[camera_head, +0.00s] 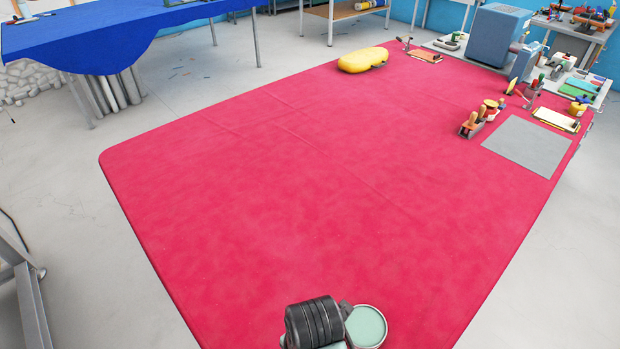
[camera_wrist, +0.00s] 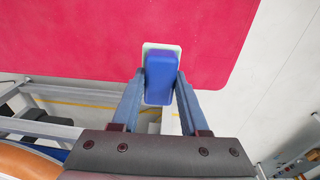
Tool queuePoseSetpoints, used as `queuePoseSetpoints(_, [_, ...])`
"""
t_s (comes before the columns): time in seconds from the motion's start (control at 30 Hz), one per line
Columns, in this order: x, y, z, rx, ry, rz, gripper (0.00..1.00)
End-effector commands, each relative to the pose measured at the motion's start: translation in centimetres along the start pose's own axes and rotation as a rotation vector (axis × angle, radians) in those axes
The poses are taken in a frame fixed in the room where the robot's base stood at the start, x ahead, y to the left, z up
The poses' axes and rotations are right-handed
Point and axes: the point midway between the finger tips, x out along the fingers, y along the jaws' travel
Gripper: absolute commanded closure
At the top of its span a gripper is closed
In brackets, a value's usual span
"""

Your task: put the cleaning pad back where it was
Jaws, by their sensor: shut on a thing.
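The cleaning pad (camera_wrist: 160,72) shows in the wrist view as a blue block with a pale rim around its far end. My gripper (camera_wrist: 160,82) is shut on it, with one finger on each side. The pad overlaps the near edge of the red table cover (camera_wrist: 75,35). I cannot tell how high it is held or whether it touches the cover. In the head view the pad and fingers cannot be made out; only parts of my arm show at the bottom edge.
The red cover (camera_head: 290,200) is bare across its middle and front. A yellow rounded object (camera_head: 362,60) lies at its far edge. A grey mat (camera_head: 527,147) and a wooden-handled tool holder (camera_head: 473,122) are at the right. A blue-draped table (camera_head: 110,30) stands at the left.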

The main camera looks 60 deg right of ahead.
Motion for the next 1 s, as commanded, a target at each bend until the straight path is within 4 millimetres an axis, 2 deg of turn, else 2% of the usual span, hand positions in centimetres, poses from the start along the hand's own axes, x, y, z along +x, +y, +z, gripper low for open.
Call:
queuePoseSetpoints(0.1, [0.8,-1.6,0.5,-0.018,-0.05,-0.052,1.0])
queuePoseSetpoints(0.23, [2.8,-2.2,0.8,-0.023,-0.064,-0.071,1.0])
queuePoseSetpoints(0.4, [5.6,-2.3,1.0,-0.023,-0.064,-0.066,1.0])
queuePoseSetpoints(0.57, [7.1,-2.4,1.1,-0.022,-0.064,-0.064,1.0])
queuePoseSetpoints(0.8, [10.3,-2.5,1.3,-0.022,-0.064,-0.064,1.0])
queuePoseSetpoints(1.0, [10.7,-2.5,1.3,-0.023,-0.065,-0.06,1.0])
